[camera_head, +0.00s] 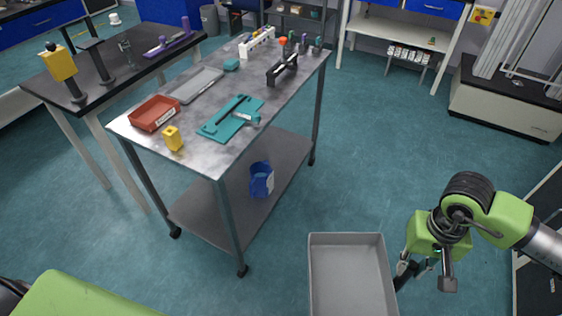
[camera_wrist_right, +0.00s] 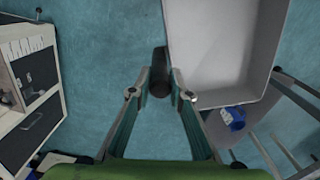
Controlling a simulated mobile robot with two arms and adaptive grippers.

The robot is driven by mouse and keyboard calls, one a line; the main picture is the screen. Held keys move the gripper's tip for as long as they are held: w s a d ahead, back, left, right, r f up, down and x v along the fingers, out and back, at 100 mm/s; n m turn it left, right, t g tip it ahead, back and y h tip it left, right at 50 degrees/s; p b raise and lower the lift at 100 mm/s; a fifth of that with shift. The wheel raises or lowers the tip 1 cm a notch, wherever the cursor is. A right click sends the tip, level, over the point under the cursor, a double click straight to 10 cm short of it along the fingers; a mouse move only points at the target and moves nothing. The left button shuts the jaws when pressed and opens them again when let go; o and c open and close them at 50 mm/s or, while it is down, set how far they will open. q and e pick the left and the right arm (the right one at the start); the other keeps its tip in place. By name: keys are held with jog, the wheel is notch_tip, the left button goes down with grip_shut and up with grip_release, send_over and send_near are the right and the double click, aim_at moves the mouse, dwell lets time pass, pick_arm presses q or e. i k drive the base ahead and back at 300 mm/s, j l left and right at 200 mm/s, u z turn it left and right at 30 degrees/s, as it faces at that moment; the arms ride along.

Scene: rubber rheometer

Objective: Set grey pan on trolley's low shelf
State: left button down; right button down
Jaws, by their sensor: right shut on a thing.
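The grey pan (camera_head: 350,270) is a deep, empty rectangular tray, held in the air at the lower middle of the head view; its near end is cut off. My right gripper (camera_head: 403,272) is shut at the pan's right side. In the right wrist view the gripper (camera_wrist_right: 160,88) has a dark piece between its fingers, beside the pan (camera_wrist_right: 215,50). The trolley (camera_head: 222,155) stands to the left of the pan, apart from it. Its low shelf (camera_head: 205,212) carries a blue container (camera_head: 262,182) toward the far end. My left gripper is out of view.
The trolley top holds a red tray (camera_head: 154,113), a yellow block (camera_head: 173,138), a teal board (camera_head: 230,118) and a flat grey tray (camera_head: 197,84). Trolley legs stand at the shelf's corners. The near half of the shelf is bare. Floor between pan and trolley is clear.

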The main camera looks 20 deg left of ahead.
aim_at(276, 150)
jog(key=i+l+u, duration=0.25)
jog(key=i, duration=0.25)
jog(key=i+l+u, duration=0.5)
jog(key=u, duration=0.15)
jog(key=i+l+u, duration=0.15)
jog(key=l+u, duration=0.25)
jog(key=i+l+u, duration=0.1)
jog(key=l+u, duration=0.25)
jog(key=l, duration=0.15)
jog(key=l+u, duration=0.35)
jog(key=i+l, duration=0.05)
jog(key=l, duration=0.05)
